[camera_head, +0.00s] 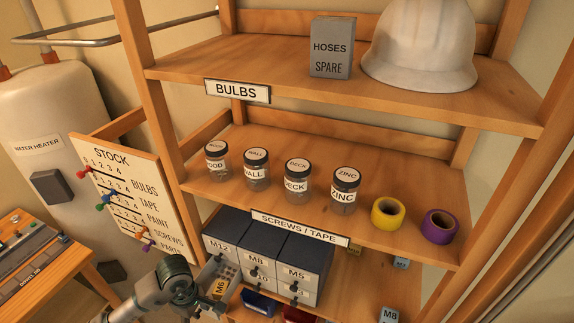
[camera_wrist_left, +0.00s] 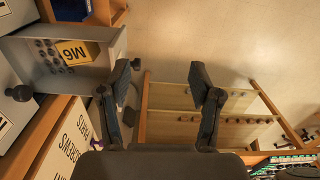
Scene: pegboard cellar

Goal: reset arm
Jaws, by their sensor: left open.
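My left arm comes in from the bottom left in the head view, in front of the lower shelf unit. In the left wrist view my left gripper (camera_wrist_left: 161,82) is open, with two dark fingers wide apart and nothing between them. An open grey drawer (camera_wrist_left: 110,50) lies just left of the fingers in that view. It holds a yellow block marked M6 (camera_wrist_left: 77,52) and several small round pieces. The M6 block also shows in the head view (camera_head: 220,287), close to the gripper. My right gripper is in neither view.
A wooden shelf (camera_head: 300,190) carries several dark-lidded jars, a yellow tape roll (camera_head: 388,214) and a purple one (camera_head: 440,226). Grey drawer units (camera_head: 270,250) stand below. A STOCK board (camera_head: 125,200) with coloured pegs stands left of the shelves. Floor shows beyond the fingers.

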